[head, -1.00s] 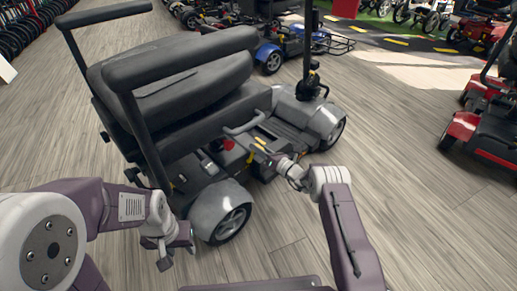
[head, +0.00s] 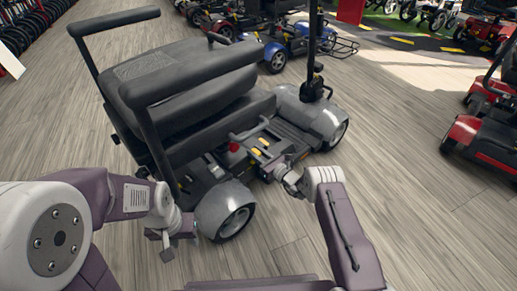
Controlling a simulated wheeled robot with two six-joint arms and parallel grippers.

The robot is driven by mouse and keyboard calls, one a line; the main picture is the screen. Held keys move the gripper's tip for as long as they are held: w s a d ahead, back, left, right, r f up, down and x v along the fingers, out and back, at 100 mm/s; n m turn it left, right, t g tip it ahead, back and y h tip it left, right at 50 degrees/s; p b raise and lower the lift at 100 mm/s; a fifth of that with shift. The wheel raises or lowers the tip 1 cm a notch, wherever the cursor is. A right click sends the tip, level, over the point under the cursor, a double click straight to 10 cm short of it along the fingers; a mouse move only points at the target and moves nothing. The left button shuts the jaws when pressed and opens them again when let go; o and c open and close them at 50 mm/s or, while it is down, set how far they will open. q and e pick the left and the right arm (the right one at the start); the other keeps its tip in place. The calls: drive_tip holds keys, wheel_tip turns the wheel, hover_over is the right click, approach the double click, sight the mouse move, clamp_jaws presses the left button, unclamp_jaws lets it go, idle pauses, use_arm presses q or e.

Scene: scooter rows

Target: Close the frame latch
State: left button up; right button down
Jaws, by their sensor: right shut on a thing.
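A grey and black mobility scooter (head: 225,198) stands in front of me in the head view. Its black seat is on the left and its low frame with yellow parts (head: 255,151) is in the middle. My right gripper (head: 277,169) is at the near side of this frame, between the rear and front wheels. It is shut on a small part there, apparently the frame latch, which is mostly hidden by the fingers. My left gripper (head: 172,246) hangs left of the near rear wheel, apart from the scooter. Its fingers look apart and empty.
A red scooter (head: 487,137) stands at the right edge. A blue scooter (head: 283,44) and other vehicles stand behind. A row of wheels (head: 22,30) lines the back left.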

drive_tip(key=shift+s+a+f+n+p, duration=0.15)
drive_tip(key=shift+s+a+n+p, duration=0.25)
drive_tip(key=shift+n, duration=0.3)
drive_tip(key=c, duration=1.1)
unclamp_jaws()
drive_tip(key=shift+d+r, duration=0.15)
drive_tip(key=shift+r, duration=0.05)
drive_tip(key=shift+p+v, duration=3.15)
drive_tip(key=shift+v, duration=1.25)
